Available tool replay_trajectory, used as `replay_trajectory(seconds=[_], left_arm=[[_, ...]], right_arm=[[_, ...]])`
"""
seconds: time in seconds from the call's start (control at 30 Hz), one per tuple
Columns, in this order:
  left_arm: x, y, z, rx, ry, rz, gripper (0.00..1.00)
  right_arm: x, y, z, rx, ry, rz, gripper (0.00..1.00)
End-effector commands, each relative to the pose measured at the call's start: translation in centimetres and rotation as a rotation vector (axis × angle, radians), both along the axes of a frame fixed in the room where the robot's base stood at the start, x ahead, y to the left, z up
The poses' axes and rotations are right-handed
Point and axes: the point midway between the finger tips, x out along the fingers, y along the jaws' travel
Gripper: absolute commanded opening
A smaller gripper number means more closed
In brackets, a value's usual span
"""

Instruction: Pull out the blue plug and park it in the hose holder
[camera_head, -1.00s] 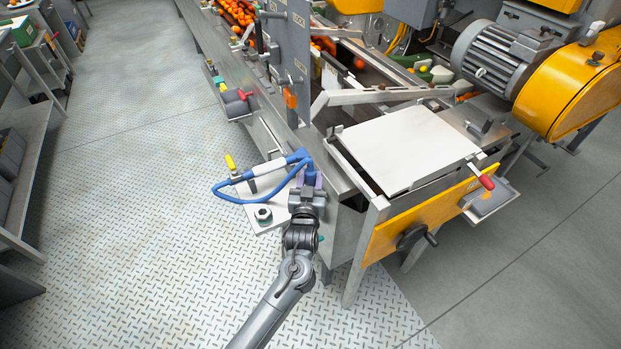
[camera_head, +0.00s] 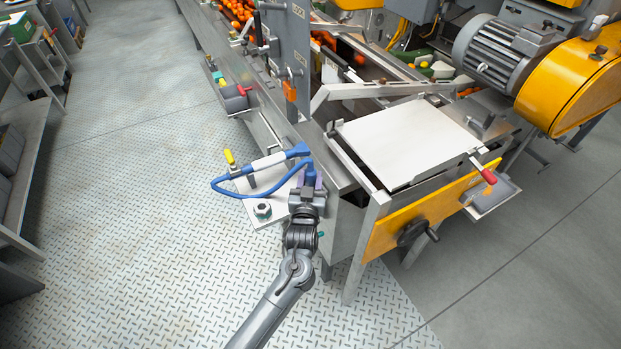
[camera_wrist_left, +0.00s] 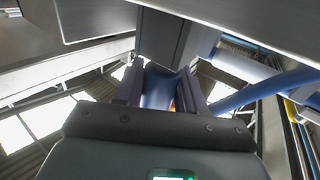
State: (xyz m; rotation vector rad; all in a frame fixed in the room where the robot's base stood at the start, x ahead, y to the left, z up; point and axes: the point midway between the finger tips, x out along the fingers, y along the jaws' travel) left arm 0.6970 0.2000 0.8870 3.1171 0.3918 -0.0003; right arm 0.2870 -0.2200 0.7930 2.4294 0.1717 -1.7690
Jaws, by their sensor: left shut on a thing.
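My left gripper (camera_head: 307,185) is shut on the blue plug (camera_head: 309,171) at the near corner of the machine. In the left wrist view the plug (camera_wrist_left: 158,90) sits between the two purple-grey fingers (camera_wrist_left: 160,95). A blue hose (camera_head: 235,195) loops from the plug out to the left. A blue elbow fitting with a white pipe (camera_head: 268,161) lies just behind and left of the plug. I cannot tell for sure whether the plug is fully clear of it. The hose holder is not clearly recognisable. My right gripper is not in view.
A metal plate (camera_head: 285,198) with a large hex nut (camera_head: 263,210) juts out beside the gripper. A yellow-handled valve (camera_head: 229,158) stands to the left. The white-topped machine table (camera_head: 410,140) is at the right. The patterned floor (camera_head: 150,240) at left is open.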

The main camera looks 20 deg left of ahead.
Motion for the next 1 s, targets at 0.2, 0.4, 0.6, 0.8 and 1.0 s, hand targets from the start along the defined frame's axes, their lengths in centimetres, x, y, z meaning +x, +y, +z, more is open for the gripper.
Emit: replay_trajectory(seconds=[0.2, 0.4, 0.6, 0.8, 1.0], left_arm=[[0.0, -0.01, -0.61, 0.0, 0.0, 0.0, 0.08], [0.0, -0.01, -0.89, 0.0, 0.0, 0.0, 0.44], [0.0, -0.01, -0.88, 0.0, 0.0, 0.0, 0.69], [-0.01, 0.0, -0.93, 0.0, 0.001, 0.0, 0.69], [-0.78, -0.2, -0.86, -0.001, 0.001, 0.0, 0.69]], right_arm=[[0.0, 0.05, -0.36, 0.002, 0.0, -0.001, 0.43], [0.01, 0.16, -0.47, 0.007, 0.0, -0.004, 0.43], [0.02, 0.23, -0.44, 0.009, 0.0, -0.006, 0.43], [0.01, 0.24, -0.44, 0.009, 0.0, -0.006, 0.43], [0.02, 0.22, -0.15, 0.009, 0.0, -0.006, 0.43]])
